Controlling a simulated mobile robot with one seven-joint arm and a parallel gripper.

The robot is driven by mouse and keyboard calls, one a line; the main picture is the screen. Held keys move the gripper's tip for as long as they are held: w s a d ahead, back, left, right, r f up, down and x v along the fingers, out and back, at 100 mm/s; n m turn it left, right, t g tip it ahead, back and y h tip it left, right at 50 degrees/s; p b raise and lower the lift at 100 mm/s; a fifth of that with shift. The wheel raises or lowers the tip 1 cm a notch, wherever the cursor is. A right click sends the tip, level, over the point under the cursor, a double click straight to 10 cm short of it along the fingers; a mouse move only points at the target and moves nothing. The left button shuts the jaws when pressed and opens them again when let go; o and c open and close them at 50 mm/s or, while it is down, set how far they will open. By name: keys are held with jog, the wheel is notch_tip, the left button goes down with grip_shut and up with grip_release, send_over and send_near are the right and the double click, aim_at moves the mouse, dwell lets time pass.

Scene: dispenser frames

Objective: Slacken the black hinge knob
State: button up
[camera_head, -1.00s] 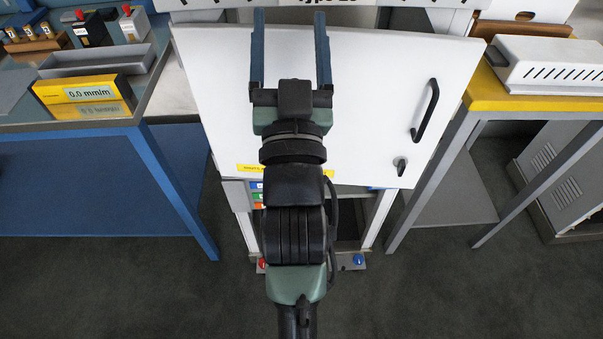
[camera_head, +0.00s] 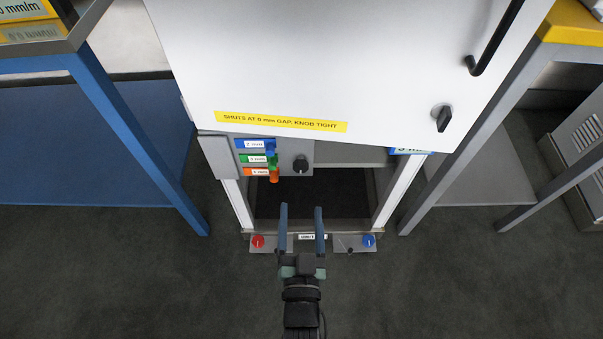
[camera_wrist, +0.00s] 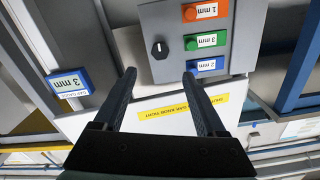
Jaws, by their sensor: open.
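A round black knob (camera_head: 300,165) sits on a grey panel (camera_head: 218,155) below the white door. In the wrist view the knob (camera_wrist: 160,48) shows a white pointer mark, and no label names it as the hinge knob. Another black turn-knob (camera_head: 442,118) is on the door (camera_head: 330,60), below the black handle. My gripper (camera_head: 302,208) is open and empty, low in front of the frame, its fingers pointing toward the opening. In the wrist view the fingertips (camera_wrist: 159,74) appear just below the panel knob, apart from it.
Blue, green and orange parts with mm labels (camera_head: 256,158) sit beside the knob. A yellow label (camera_head: 280,122) on the door reads "SHUTS AT 0 mm GAP, KNOB TIGHT". A blue 3 mm gauge (camera_wrist: 68,82) is at the other side. Blue (camera_head: 130,130) and grey (camera_head: 480,130) table legs flank the frame.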

aim_at(301, 169)
jog(key=w+b, duration=0.2)
jog(key=w, duration=0.8)
jog(key=shift+w, duration=0.2)
grip_shut()
